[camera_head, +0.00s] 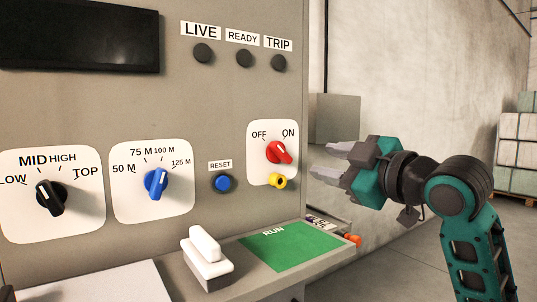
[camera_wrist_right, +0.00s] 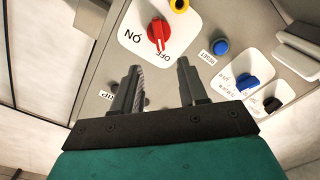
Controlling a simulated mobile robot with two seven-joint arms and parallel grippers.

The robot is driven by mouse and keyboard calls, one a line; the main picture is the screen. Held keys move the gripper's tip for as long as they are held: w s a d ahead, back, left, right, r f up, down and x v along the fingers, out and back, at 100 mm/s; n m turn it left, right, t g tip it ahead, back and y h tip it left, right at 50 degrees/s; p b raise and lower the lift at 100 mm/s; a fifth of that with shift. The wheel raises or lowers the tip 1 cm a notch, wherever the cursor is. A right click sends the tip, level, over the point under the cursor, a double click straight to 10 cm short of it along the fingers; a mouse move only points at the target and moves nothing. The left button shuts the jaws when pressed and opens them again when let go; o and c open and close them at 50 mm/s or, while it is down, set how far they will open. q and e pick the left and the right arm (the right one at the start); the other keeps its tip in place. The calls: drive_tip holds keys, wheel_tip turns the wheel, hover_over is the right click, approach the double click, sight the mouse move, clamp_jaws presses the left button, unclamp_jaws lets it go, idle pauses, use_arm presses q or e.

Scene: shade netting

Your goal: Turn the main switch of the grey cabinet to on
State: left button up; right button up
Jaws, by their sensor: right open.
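The red main switch (camera_head: 279,153) sits on a white plate on the grey cabinet (camera_head: 225,120), between the labels OFF and ON. In the right wrist view the white line on the red knob (camera_wrist_right: 158,35) points toward OFF. My right gripper (camera_head: 328,160) is to the right of the switch, apart from it, with its fingers toward the cabinet. In the right wrist view its two fingers (camera_wrist_right: 160,66) are spread with nothing between them, and the knob shows beyond the tips. My left gripper is not in view.
A yellow ring-shaped part (camera_head: 278,181) is just below the switch. A blue reset button (camera_head: 223,183), a blue dial (camera_head: 156,183) and a black dial (camera_head: 50,196) are to the left. A white-handled lever (camera_head: 206,253) and green RUN area (camera_head: 292,245) are below. The three lamps (camera_head: 240,58) look dark.

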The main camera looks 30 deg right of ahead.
sight(283, 152)
drive_tip(key=w, duration=0.8)
drive_tip(key=w+a, duration=0.1)
drive_tip(key=w, duration=0.3)
drive_tip(key=shift+w+r+p, duration=0.1)
drive_tip(key=shift+w+p, duration=0.2)
drive_tip(key=shift+w, duration=0.05)
clamp_jaws()
